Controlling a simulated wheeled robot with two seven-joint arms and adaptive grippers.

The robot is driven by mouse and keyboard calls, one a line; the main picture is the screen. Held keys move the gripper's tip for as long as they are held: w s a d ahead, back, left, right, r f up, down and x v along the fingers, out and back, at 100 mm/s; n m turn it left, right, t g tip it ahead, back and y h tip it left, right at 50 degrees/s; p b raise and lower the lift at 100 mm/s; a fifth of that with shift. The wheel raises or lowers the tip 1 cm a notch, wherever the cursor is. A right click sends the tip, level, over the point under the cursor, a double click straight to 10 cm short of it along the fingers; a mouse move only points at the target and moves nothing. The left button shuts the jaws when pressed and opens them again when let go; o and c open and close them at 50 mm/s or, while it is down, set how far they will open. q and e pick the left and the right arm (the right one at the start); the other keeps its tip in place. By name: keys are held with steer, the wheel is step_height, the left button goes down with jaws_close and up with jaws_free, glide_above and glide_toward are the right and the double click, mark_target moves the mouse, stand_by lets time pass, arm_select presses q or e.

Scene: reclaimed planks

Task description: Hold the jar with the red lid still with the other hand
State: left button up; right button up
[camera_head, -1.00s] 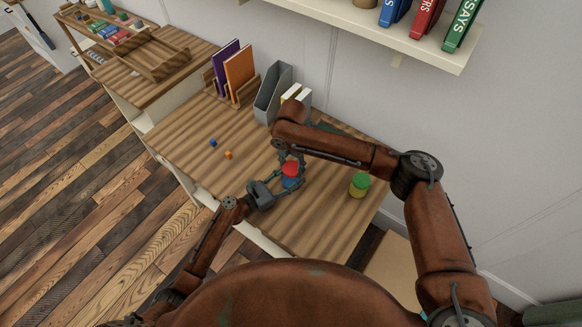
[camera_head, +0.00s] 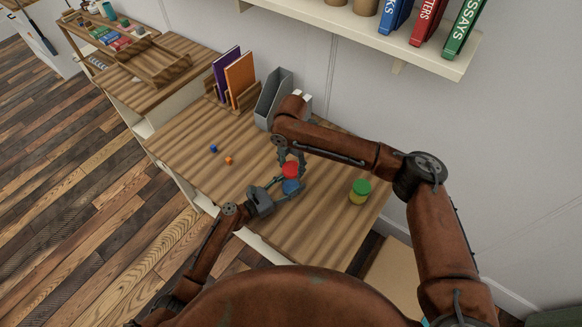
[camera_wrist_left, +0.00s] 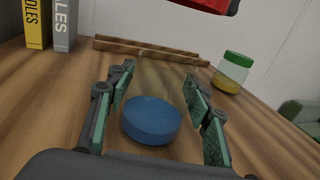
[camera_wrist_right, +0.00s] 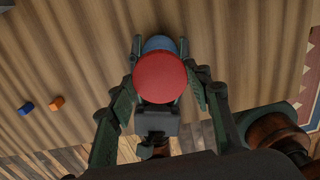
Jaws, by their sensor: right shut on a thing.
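The jar with the red lid (camera_head: 290,170) stands near the table's front edge; its blue lower part (camera_wrist_left: 151,122) is between my left fingers. In the left wrist view the red lid is well above the blue part; I cannot tell whether clear glass joins them. My right gripper (camera_wrist_right: 160,85) comes from above and is shut on the red lid, which covers part of the blue in the right wrist view. My left gripper (camera_wrist_left: 158,110) is low at the table, open, its fingers either side of the blue part with small gaps.
A green-lidded jar (camera_head: 360,191) with yellow contents stands to the right. Small blue (camera_head: 213,148) and orange (camera_head: 228,160) blocks lie to the left. A grey file holder (camera_head: 273,98) and a book rack (camera_head: 240,80) stand at the back. The wooden table (camera_head: 185,130) is clear around the blocks.

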arm_select(q)
steer(key=o, duration=0.5)
steer(key=shift+a, duration=0.1)
steer(key=v, duration=1.2)
